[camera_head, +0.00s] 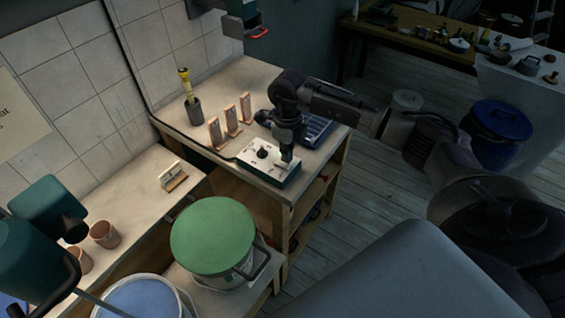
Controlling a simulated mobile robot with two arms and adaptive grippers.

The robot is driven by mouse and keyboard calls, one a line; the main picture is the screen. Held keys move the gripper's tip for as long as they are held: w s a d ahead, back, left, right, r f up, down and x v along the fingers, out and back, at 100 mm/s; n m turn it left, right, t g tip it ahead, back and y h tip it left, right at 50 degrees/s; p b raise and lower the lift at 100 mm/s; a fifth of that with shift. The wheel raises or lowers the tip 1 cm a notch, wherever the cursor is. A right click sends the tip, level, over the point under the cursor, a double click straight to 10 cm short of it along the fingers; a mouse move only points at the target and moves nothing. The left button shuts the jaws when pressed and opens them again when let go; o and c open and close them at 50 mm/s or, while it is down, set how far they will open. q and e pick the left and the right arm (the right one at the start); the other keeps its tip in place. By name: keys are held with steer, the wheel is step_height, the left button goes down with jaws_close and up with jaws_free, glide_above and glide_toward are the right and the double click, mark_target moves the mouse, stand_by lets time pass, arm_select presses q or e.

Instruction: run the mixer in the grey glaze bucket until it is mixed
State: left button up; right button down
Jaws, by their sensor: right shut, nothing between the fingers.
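My right gripper (286,160) points down, shut and empty, at the right side of a control box (256,168) with a white top and a dark knob. Its fingertips are at or just above the box top beside the knob; I cannot tell if they touch. A teal machine (38,262), possibly the mixer, is at the left edge with a dark handle and a grey rod. A bucket with blue contents (145,300) is cut off at the bottom. I cannot identify a grey glaze bucket, and no turning is discernible. My left gripper is not in view.
A bucket with a green lid (212,236) stands near the bench. Wooden upright pieces (231,122), a yellow torch-like tool (185,85) in a cup and a blue tray (318,130) surround the box. Terracotta cups (105,234) stand left. A blue-lidded bin (500,122) is at right.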

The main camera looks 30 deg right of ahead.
mark_target(287, 165)
steer(key=shift+s+f+b, duration=0.1)
steer(key=shift+f+b, duration=0.9)
steer(key=shift+f, duration=0.25)
stand_by(0.4)
steer(key=shift+r+p, duration=0.6)
steer(key=shift+r, duration=0.2)
steer(key=shift+r+p, duration=1.55)
steer(key=shift+r, duration=1.2)
